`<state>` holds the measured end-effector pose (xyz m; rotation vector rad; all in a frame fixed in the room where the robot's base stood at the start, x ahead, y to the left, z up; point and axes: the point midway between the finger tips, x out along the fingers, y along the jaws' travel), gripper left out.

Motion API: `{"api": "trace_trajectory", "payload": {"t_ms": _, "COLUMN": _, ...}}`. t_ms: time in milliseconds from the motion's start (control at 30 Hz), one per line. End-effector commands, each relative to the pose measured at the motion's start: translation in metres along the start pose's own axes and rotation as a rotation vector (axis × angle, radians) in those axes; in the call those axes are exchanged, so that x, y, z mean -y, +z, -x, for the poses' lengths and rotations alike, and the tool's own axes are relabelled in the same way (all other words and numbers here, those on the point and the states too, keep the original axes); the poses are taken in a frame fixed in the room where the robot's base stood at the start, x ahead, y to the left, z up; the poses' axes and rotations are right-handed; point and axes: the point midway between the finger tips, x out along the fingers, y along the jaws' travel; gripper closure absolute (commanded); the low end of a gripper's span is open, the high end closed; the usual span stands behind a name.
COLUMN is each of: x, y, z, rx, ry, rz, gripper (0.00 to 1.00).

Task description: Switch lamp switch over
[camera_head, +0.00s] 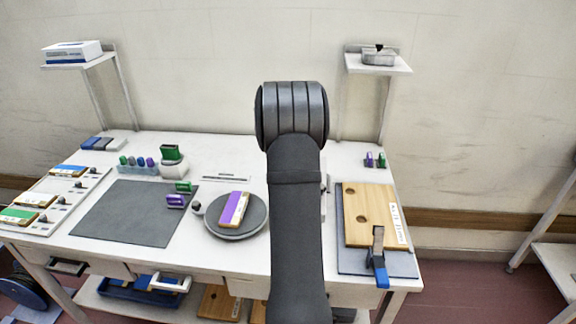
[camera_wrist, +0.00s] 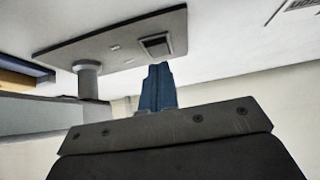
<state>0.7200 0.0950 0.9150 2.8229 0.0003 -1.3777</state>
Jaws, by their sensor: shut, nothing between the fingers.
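In the wrist view a grey panel (camera_wrist: 105,38) carries a small square dark switch (camera_wrist: 156,43) in a lighter frame, which looks like the lamp switch. A round grey knob or post (camera_wrist: 88,80) stands on the same panel, left of the switch. My gripper (camera_wrist: 158,70) is shut and empty, its blue fingers together. The fingertips are just below the switch in the picture, very close to it; I cannot tell whether they touch. Which way the switch is tipped is not clear. In the head view my arm hides the gripper and the switch.
In the head view, a round grey turntable (camera_head: 237,229) with a purple-and-white block (camera_head: 234,209) is left of my arm. A wooden board (camera_head: 368,228) with a blue-handled clamp (camera_head: 378,270) is right. A dark mat (camera_head: 121,224) lies further left.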

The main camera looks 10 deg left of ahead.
Motion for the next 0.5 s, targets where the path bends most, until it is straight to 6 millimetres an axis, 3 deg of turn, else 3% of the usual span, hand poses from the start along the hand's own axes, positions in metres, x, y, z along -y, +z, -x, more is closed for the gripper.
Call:
{"api": "trace_trajectory", "payload": {"t_ms": 200, "x": 0.0002, "y": 0.0109, "z": -0.0109, "rx": 0.000, "ry": 0.000, "rz": 0.000, "gripper": 1.00}}
{"api": "trace_trajectory", "payload": {"t_ms": 500, "x": 0.0002, "y": 0.0117, "z": -0.0114, "rx": 0.000, "ry": 0.000, "rz": -0.001, "gripper": 1.00}}
